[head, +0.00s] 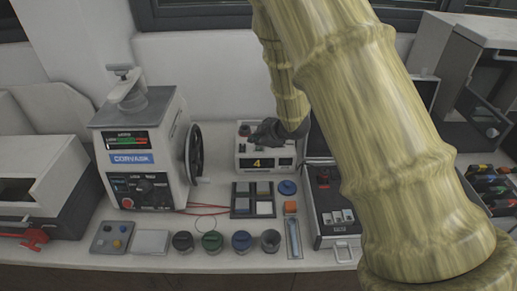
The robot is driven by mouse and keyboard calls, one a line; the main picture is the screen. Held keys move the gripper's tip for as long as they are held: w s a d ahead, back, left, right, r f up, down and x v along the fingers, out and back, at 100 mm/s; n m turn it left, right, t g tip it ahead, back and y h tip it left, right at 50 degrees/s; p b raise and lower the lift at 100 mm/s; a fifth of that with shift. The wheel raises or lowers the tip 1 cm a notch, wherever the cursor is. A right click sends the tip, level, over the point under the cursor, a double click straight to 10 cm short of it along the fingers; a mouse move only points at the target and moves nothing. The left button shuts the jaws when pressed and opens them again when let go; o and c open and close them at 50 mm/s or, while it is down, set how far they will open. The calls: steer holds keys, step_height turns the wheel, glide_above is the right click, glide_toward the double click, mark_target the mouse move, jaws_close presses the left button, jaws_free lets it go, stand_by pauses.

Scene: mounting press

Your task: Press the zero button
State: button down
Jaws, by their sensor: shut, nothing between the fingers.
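My gripper (268,138) is dark and small here. It is shut and empty, and lies over the top of this device. I cannot tell whether it touches the device. No control can be read as a zero button at this size, and the gripper hides part of the device's top.
A mounting press (133,150) with a handwheel (194,153) stands left of the device. A sorting tray (240,211), several dark cups and an open black case (328,232) occupy the bench front and right. My arm covers much of the right side.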

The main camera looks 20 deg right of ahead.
mark_target(257, 149)
steer(key=shift+f, duration=0.2)
steer(key=shift+f, duration=0.25)
steer(key=shift+f+b, duration=0.35)
steer(key=shift+b, duration=0.05)
stand_by(1.0)
steer(key=shift+r, duration=0.1)
steer(key=shift+r+p, duration=0.65)
steer(key=shift+r, duration=0.05)
steer(key=shift+r+p, duration=1.95)
steer(key=shift+r, duration=0.55)
